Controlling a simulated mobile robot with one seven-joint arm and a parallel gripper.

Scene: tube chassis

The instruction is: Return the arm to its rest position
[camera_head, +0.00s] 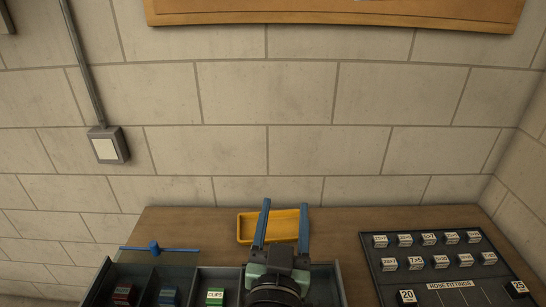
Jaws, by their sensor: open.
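My gripper (284,222) is at the bottom middle of the head view. Its two blue fingers are spread apart and point toward the back of the bench. A yellow tray (247,228) lies behind the fingers, and they overlap it in this view. I see nothing held between the fingers. Whether the fingers touch the tray cannot be told. My wrist covers part of a dark open-topped bin below it.
A wooden bench (345,220) stands against a block wall. Dark compartments at the lower left hold a red block (122,294), a blue block (168,297) and a green CLIPS block (215,296). A hose fittings board (440,285) is at right.

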